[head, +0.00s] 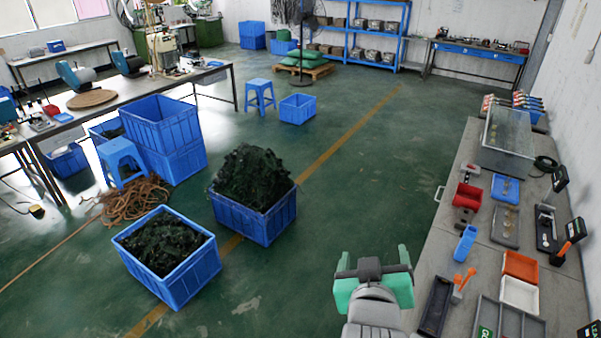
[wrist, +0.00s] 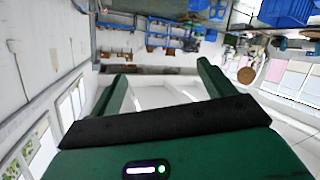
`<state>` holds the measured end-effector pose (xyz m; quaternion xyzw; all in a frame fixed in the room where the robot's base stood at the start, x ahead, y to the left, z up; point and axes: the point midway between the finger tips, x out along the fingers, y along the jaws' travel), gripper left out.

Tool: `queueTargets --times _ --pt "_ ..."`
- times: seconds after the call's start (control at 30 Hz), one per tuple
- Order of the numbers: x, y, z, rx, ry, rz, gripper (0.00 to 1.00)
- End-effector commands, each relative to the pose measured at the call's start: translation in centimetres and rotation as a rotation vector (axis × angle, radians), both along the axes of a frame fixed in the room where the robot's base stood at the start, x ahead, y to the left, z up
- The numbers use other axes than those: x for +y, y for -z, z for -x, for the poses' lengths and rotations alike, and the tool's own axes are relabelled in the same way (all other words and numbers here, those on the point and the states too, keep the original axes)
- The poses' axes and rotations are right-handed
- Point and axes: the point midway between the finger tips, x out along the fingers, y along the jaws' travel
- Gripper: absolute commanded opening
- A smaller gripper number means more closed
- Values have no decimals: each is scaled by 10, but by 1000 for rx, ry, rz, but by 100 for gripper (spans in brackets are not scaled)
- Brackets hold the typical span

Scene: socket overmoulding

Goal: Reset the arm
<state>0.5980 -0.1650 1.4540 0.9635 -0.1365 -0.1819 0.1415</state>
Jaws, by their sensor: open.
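My gripper (head: 374,256) is at the lower middle of the head view, beside the left edge of the grey workbench (head: 455,190) and over the green floor. Its two green fingers stand apart, and nothing shows between them. In the wrist view my gripper (wrist: 161,72) is also open and empty, with the room tilted behind it. Part of my arm shows below the gripper in the head view; the rest is out of frame.
Blue crates of dark material (head: 255,215) (head: 168,262) stand on the floor to the left. The floor between them and my gripper is clear.

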Motion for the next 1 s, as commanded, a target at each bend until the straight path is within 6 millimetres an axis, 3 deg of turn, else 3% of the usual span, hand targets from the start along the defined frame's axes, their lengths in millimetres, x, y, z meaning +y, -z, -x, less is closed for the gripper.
queueTargets --times 0.03,0.2,0.3,0.4,0.5,0.6,1.0 --pt "22 -44 3 -113 -33 -8 82" --pt "93 -176 42 -491 -160 -76 82" --pt "127 -239 82 -687 -239 -127 82" --pt "150 -282 119 -834 -308 -174 82" --pt "163 -306 146 -925 -352 -204 82" --pt "168 -316 157 -964 -373 -220 82" --pt "169 -316 158 -965 -374 -220 82"
